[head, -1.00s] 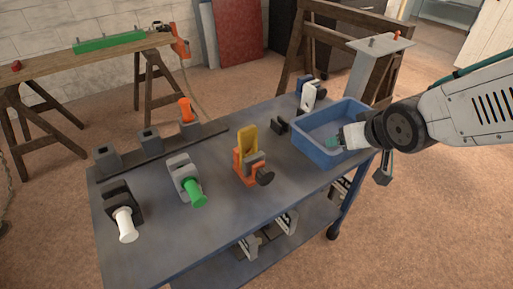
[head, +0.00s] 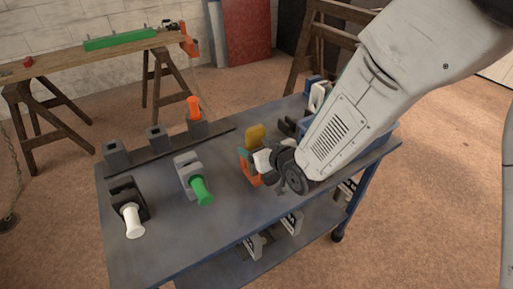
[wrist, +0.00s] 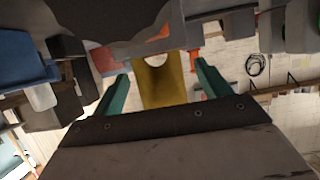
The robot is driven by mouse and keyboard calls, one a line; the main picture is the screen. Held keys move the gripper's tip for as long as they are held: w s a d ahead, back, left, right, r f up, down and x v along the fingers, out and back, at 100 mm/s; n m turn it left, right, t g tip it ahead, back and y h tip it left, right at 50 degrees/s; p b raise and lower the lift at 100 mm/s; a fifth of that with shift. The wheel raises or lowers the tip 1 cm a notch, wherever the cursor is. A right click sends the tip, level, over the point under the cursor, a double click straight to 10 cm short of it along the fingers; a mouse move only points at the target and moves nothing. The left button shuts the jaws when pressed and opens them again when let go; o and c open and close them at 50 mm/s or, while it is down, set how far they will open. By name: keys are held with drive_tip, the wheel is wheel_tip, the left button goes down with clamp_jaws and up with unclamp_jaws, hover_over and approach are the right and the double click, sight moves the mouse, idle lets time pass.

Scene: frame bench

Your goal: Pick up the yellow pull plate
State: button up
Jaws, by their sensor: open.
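The yellow pull plate (head: 255,134) stands upright in its orange holder (head: 245,172) at the middle of the bench. In the wrist view the plate (wrist: 166,82) shows between the two teal fingers, with a rounded notch in its edge. My gripper (wrist: 162,71) is open, one finger on each side of the plate, with a visible gap on both sides. In the head view my wrist hides the right part of the holder and most of the fingers.
On the bench, a grey block with a green handle (head: 201,190) and a black block with a white handle (head: 133,221) stand to the left. A rail with an orange peg (head: 194,108) lies behind. My arm mostly covers the blue bin (head: 372,143) at right.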

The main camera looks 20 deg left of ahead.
drive_tip(key=shift+x, duration=1)
drive_tip(key=c, duration=1.4)
drive_tip(key=shift+o, duration=0.2)
drive_tip(key=shift+r, duration=0.1)
